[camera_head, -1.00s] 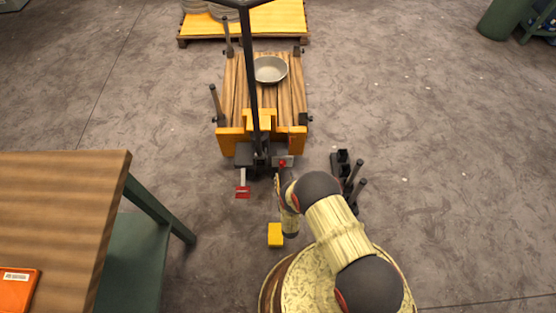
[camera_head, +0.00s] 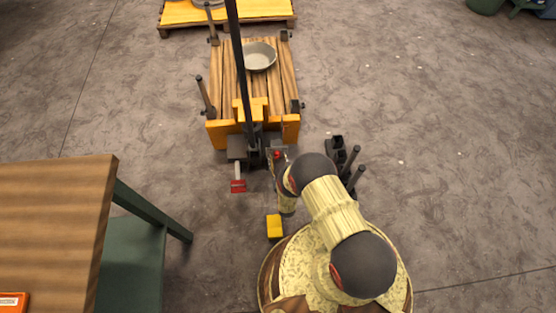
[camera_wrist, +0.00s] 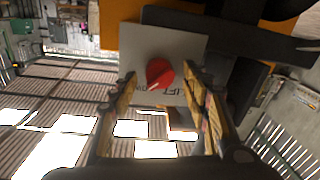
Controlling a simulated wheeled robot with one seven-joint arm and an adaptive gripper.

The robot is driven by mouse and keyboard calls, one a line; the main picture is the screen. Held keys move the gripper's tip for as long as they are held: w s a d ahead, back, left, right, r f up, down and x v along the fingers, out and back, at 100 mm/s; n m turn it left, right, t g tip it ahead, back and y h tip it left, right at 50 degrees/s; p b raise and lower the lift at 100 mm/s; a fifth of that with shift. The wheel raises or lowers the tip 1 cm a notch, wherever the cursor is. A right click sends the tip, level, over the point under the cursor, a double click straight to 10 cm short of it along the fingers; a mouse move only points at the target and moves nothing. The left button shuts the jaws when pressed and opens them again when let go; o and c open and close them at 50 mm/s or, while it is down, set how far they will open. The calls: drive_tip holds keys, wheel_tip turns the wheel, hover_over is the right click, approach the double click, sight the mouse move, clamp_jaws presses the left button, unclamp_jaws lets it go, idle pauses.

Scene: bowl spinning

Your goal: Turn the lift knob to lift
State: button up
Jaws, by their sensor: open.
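The red lift knob (camera_wrist: 159,73) sits on a grey panel (camera_wrist: 190,47) with partly visible dark lettering. In the wrist view my gripper (camera_wrist: 163,80) is open, with its two fingers apart on either side below the knob; I cannot tell whether either touches it. In the head view the knob (camera_head: 277,154) is a small red spot at the near end of the orange lift cart (camera_head: 222,134). My arm reaches up to it from the lower right, and its links hide most of the gripper there.
A pale bowl (camera_head: 259,57) rests on the cart's wooden deck. A dark upright post rises beside the knob, and a red pedal (camera_head: 238,186) is low at its left. A wooden table (camera_head: 50,205) stands at left. Dark posts (camera_head: 345,160) stand right of my arm.

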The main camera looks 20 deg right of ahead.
drive_tip(key=shift+c, duration=1.4)
drive_tip(key=c, duration=0.8)
drive_tip(key=shift+c, duration=0.3)
drive_tip(key=shift+n, duration=0.3)
drive_tip(key=n, duration=0.8)
drive_tip(key=shift+a+g+h, duration=0.15)
drive_tip(key=shift+g+h, duration=0.15)
drive_tip(key=n, duration=0.4)
drive_tip(key=shift+w, duration=0.1)
drive_tip(key=shift+a+f+n, duration=0.1)
drive_tip(key=shift+n, duration=2.1)
